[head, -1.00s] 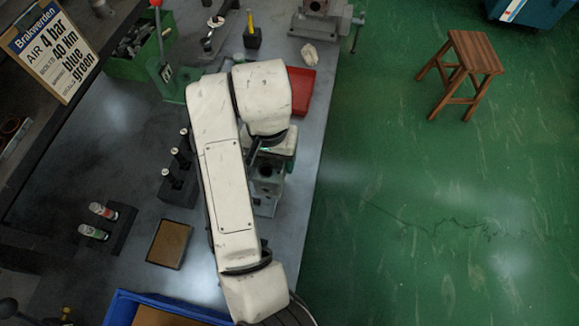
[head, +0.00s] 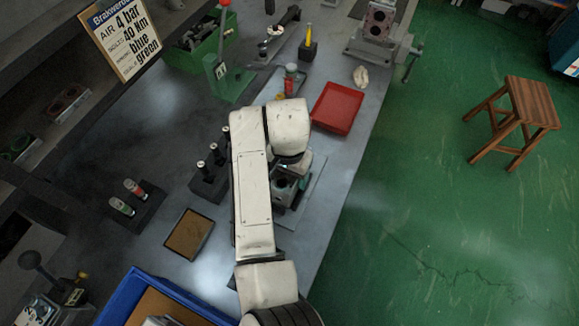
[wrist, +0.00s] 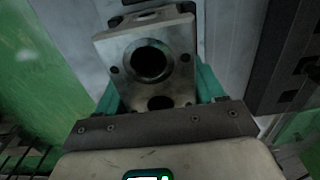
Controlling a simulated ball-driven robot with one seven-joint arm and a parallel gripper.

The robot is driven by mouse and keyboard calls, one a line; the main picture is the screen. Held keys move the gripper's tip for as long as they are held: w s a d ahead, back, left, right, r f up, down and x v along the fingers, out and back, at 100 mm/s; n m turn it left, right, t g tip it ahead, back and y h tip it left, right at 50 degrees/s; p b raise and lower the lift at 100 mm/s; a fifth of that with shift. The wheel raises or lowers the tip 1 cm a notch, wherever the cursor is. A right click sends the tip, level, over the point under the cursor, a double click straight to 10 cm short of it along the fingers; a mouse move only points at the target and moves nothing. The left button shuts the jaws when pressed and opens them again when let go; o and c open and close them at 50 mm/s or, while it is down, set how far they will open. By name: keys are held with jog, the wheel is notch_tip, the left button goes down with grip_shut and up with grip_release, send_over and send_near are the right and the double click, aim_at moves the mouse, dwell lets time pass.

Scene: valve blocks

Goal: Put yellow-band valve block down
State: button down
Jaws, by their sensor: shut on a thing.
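My gripper (wrist: 158,88) is shut on a grey metal valve block (wrist: 177,48) in the wrist view. Its teal fingers press the block's two sides. The block faces the camera with a large round bore, a second lower hole and small bolt holes. No yellow band shows on the visible faces. In the head view my white arm covers most of the gripper (head: 291,180), which is low over the bench near its right edge. Whether the block touches the surface beneath, I cannot tell.
The grey bench (head: 330,170) holds a red tray (head: 337,108), a green lever press (head: 226,80), a dark rack with upright pins (head: 208,175), a brown-topped pad (head: 189,234) and a blue crate (head: 128,296). A wooden stool (head: 515,110) stands on the green floor.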

jog(key=shift+f, duration=0.15)
jog(key=shift+c, duration=0.6)
grip_release()
notch_tip(320, 180, up, 12)
jog(key=shift+b, duration=0.35)
